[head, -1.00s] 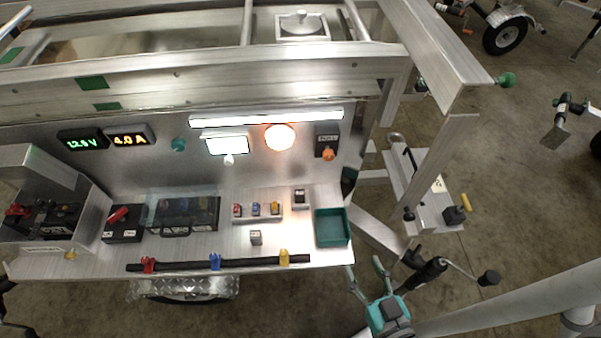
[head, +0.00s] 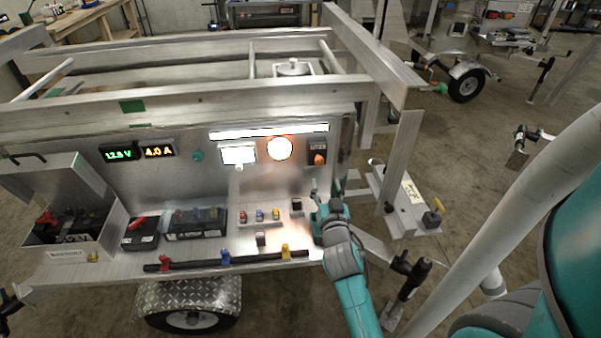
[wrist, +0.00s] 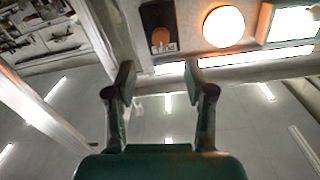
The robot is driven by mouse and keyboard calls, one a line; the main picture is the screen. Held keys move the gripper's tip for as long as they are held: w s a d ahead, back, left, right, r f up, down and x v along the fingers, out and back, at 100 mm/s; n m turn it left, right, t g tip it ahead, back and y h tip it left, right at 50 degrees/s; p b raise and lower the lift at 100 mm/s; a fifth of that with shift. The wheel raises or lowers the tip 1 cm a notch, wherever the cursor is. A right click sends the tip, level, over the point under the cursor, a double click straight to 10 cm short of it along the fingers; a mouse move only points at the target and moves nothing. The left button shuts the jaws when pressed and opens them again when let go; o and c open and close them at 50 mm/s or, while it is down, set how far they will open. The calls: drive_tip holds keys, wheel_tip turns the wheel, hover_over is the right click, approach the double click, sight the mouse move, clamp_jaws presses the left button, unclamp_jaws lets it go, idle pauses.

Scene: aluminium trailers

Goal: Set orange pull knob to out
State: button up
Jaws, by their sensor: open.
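The orange pull knob (head: 319,159) sits on a dark plate on the trailer's upright panel, right of a round lit lamp. In the wrist view the orange knob (wrist: 160,38) shows on its dark plate near the top, beyond the fingertips and slightly left of centre. My gripper (head: 326,190) is below the knob in the head view, over the right end of the shelf. In the wrist view my gripper (wrist: 158,78) is open, with nothing between its fingers. The knob is apart from both fingers. How far the knob stands out is hard to tell.
The round lamp (head: 279,148) and a small lit screen (head: 238,155) are left of the knob. Switches (head: 260,215), black boxes and a rod with coloured clips (head: 226,259) lie along the shelf. A trailer post (head: 403,160) stands right of my gripper.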

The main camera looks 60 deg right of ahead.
sight(320, 163)
drive_tip(key=x, duration=1.1)
drive_tip(key=shift+r, duration=0.15)
clamp_jaws()
